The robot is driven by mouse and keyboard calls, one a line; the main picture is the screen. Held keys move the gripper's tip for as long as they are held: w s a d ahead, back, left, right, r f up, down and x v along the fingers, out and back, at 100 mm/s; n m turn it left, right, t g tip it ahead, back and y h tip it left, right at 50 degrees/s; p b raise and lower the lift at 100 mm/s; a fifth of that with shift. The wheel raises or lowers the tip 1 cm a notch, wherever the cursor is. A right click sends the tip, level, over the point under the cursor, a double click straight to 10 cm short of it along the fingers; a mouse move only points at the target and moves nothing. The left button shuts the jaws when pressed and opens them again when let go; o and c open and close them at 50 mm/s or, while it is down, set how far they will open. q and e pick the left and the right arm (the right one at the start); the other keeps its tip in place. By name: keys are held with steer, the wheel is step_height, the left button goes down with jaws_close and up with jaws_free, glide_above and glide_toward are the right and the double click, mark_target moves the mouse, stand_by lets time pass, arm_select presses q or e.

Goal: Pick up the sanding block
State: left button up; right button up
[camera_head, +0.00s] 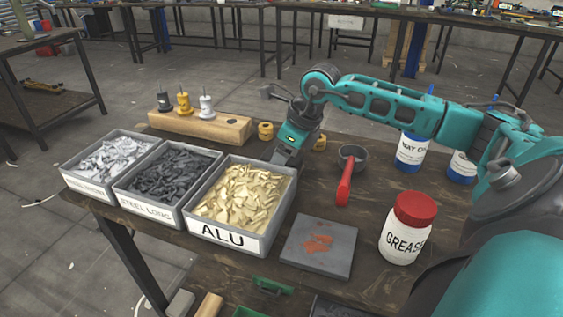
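I cannot surely tell which object is the sanding block. At the bottom edge, a small grey block (180,303) and a tan, wood-coloured block (209,305) lie side by side, both partly cut off by the picture edge. My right gripper (284,159) comes in from the right and points down just behind the ALU bin (228,237), far from those blocks. Its fingers are small and dark, and I cannot tell whether they are apart or hold anything. My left gripper is not in view.
Two more bins, steel long (151,211) and a light-scrap one (88,187), stand left. A wooden holder (205,128), red-handled cup (343,190), grease jar (404,238), grey plate (320,245) and blue-white bottle (411,150) crowd the table. A green object (268,287) lies near the front.

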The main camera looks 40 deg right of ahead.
steer(key=shift+r, duration=0.15)
steer(key=shift+c, duration=0.3)
steer(key=shift+r, duration=0.2)
step_height(320, 180, up, 19)
steer(key=p, duration=0.4)
steer(key=shift+r+p, duration=0.15)
steer(key=shift+p, duration=0.25)
steer(key=o, duration=0.5)
steer(key=shift+c, duration=0.2)
steer(key=c, duration=0.3)
